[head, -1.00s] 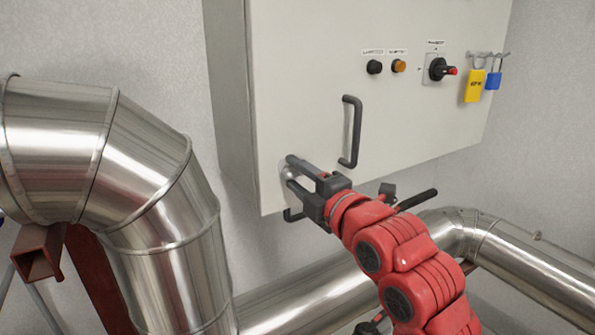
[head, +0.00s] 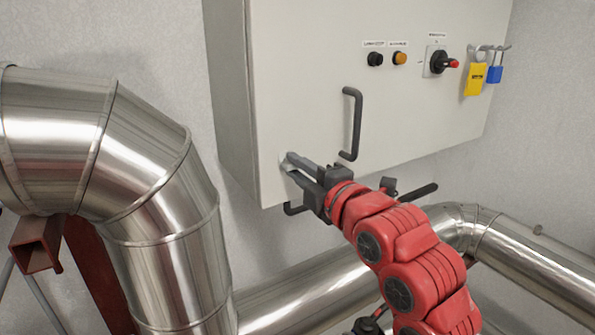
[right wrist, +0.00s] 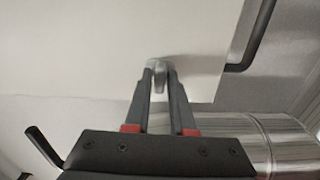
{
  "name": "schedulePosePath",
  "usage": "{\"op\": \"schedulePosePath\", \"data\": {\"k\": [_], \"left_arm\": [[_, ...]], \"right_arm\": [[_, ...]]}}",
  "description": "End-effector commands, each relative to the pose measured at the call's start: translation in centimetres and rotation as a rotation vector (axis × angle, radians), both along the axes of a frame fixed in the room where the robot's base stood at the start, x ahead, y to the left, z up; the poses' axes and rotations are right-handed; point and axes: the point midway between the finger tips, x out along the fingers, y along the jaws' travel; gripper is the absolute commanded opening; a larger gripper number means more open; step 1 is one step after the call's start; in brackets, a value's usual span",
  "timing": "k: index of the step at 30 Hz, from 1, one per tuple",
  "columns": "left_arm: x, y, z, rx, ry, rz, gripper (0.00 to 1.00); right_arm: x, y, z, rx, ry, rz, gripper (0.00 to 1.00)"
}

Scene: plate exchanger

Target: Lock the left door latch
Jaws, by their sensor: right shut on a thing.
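The left door latch (right wrist: 159,78) is a small silvery piece on the lower left of the pale cabinet door (head: 310,60). My right gripper (head: 289,163) is at the latch, its two grey fingers shut on it. In the right wrist view the fingertips (right wrist: 160,68) sit on either side of the latch. In the head view the fingers hide most of the latch, so I cannot tell its exact angle. My left gripper is not in view.
A dark door handle (head: 351,124) stands out just right of the latch. Buttons, a rotary switch (head: 440,62) and yellow and blue padlocks (head: 474,79) are higher right. Large silver pipes (head: 150,170) run left and below the cabinet.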

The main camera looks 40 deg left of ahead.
Motion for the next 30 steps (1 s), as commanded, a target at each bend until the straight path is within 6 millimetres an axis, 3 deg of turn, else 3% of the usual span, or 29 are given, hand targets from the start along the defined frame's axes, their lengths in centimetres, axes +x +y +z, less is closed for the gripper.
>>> {"op": "schedulePosePath", "data": {"k": [15, 30], "left_arm": [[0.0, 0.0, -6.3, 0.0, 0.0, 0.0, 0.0], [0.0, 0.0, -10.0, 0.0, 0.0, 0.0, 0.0]], "right_arm": [[-0.1, 0.0, -0.6, 0.154, 0.37, 0.001, 0.0], [-0.1, 0.0, -0.3, 0.336, 0.81, 0.001, 0.0]]}}
